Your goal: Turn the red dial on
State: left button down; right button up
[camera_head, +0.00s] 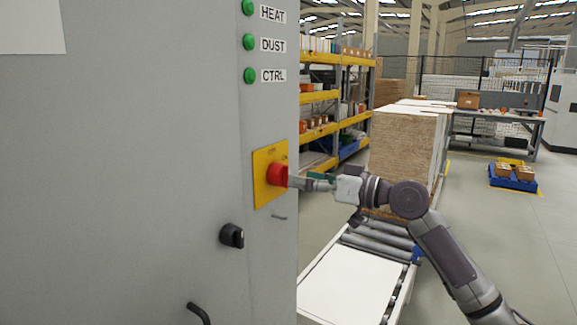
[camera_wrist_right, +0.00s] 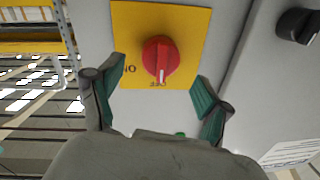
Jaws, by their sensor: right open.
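The red dial (camera_head: 277,174) sits on a yellow plate (camera_head: 263,190) on the front of the grey cabinet (camera_head: 130,150). In the right wrist view the red dial (camera_wrist_right: 160,60) shows between and beyond my fingertips, with a white mark on its handle. Lettering on the yellow plate (camera_wrist_right: 190,25) is upside down there. My right gripper (camera_head: 300,182) points at the dial from the right. In the wrist view my right gripper (camera_wrist_right: 157,80) is open, one green-padded finger on each side, with nothing between the pads. I cannot tell whether a fingertip touches the plate. My left gripper is not in view.
A black knob (camera_head: 232,236) and a dark handle (camera_head: 198,312) stick out below the dial. Green lights (camera_head: 249,42) labelled HEAT, DUST and CTRL are above it. A roller conveyor (camera_head: 380,245) with a white panel (camera_head: 350,285) runs at the right, under my right arm.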

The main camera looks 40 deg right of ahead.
aim_at(281, 175)
jog(key=p+x, duration=0.1)
jog(key=x, duration=0.3)
jog(key=shift+w+a, duration=0.1)
jog(key=shift+c, duration=0.2)
jog(key=c, duration=1.1)
